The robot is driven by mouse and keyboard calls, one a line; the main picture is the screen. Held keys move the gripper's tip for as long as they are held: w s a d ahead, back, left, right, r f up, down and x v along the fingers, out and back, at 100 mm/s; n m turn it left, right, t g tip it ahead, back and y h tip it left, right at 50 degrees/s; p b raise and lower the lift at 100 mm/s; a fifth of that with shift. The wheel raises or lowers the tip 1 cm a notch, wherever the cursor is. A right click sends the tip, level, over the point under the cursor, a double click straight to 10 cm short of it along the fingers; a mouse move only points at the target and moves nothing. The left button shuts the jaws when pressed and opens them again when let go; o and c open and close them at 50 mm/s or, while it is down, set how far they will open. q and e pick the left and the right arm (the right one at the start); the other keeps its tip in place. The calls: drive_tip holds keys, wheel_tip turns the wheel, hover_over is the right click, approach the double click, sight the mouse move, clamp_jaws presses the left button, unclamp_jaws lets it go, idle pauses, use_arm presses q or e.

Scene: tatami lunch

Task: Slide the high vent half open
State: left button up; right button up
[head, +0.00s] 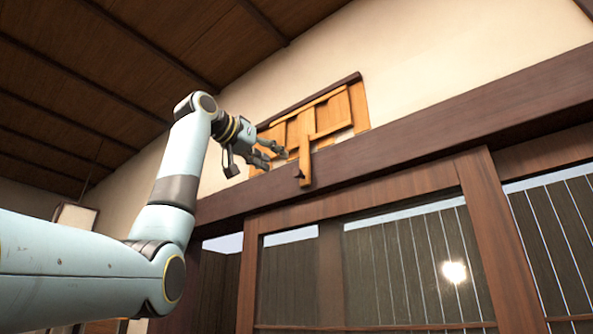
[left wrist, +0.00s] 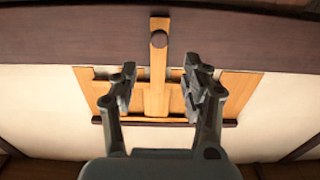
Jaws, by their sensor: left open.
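The high vent (head: 331,112) is a light orange wooden panel in a dark-edged frame, set in the cream wall above a dark beam. An upright wooden handle bar (head: 306,130) runs down its front and ends below with a dark round knob; the bar also shows in the left wrist view (left wrist: 157,62). My left gripper (head: 276,156) is open and empty, just left of the bar in the head view. In the left wrist view its fingers stand apart on either side of the bar, with gaps; I see no contact. How far the vent is open is unclear. My right gripper is not in view.
The dark wooden beam (head: 420,138) runs just below the vent, with glazed sliding panels (head: 400,270) under it. A sloping plank ceiling (head: 120,60) is at the upper left. The cream wall (head: 440,50) right of the vent is clear.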

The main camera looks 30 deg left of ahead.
sight(295, 171)
use_arm(q)
drive_tip(key=w+p, duration=0.1)
drive_tip(key=w, duration=0.2)
drive_tip(key=w+p, duration=0.2)
drive_tip(key=w, duration=0.1)
drive_tip(key=w+d+p, duration=0.1)
drive_tip(key=w, duration=0.2)
drive_tip(key=shift+w+p, duration=0.15)
drive_tip(key=shift+p, duration=0.15)
drive_tip(key=shift+w+f, duration=0.1)
drive_tip(key=shift+w, duration=0.45)
drive_tip(key=shift+c, duration=1.3)
clamp_jaws()
